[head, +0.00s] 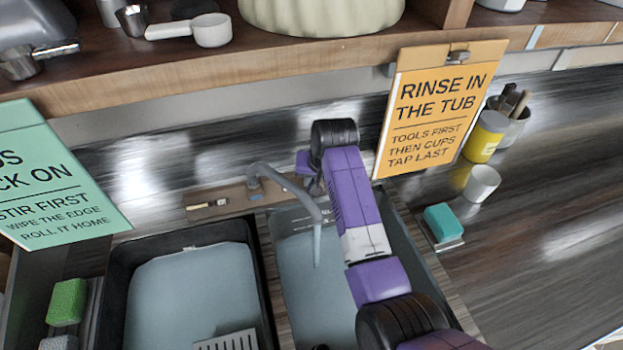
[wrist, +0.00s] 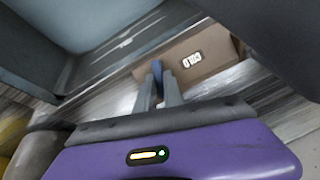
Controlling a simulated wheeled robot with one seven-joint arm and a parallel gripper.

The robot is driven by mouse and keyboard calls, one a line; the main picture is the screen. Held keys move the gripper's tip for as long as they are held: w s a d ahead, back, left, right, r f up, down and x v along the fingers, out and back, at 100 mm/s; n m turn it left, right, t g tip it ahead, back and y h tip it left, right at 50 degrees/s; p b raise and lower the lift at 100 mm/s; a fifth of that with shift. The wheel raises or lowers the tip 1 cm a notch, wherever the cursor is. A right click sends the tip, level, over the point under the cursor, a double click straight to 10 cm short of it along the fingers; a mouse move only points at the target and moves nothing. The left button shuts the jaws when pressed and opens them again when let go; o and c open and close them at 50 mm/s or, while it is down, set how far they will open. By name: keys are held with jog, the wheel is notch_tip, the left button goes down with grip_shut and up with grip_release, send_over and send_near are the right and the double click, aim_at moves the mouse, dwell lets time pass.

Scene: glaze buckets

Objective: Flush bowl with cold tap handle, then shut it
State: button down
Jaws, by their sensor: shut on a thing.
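The tap's grey curved spout (head: 285,181) reaches over the right tub (head: 300,270), which holds greyish liquid. A thin pale stream (head: 317,246) hangs from the spout's end, so the water looks to be running. In the wrist view, my gripper (wrist: 159,88) has its fingers closed on a small blue tap handle (wrist: 157,67). The handle stands at a brown strip beside a white label (wrist: 192,60), whose text I cannot read for sure. In the head view, my purple arm mostly hides the handle and fingers. I cannot make out a separate bowl.
A black-rimmed tub (head: 115,290) stands left of the right tub. An orange sign (head: 436,105) hangs right of my arm, and a green sign (head: 50,180) is at left. A teal sponge (head: 443,222) and white cup (head: 482,183) are at right. A wooden shelf (head: 290,70) runs overhead.

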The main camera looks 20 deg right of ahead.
jog(key=m+y, duration=0.1)
jog(key=m, duration=0.5)
jog(key=shift+s+d+m+t, duration=0.1)
jog(key=shift+d+m+t, duration=0.05)
jog(key=shift+m+t, duration=0.25)
jog(key=m+y, duration=0.1)
jog(key=m, duration=0.3)
jog(key=shift+s+d+f+t, duration=0.1)
jog(key=shift+f+t, duration=0.05)
jog(key=shift+t, duration=0.25)
jog(key=shift+m+t, duration=0.4)
jog(key=shift+m, duration=1.2)
jog(key=c, duration=1.5)
grip_release()
jog(key=shift+o, duration=0.2)
jog(key=b+v, duration=0.1)
jog(key=v, duration=0.7)
jog(key=shift+f, duration=0.15)
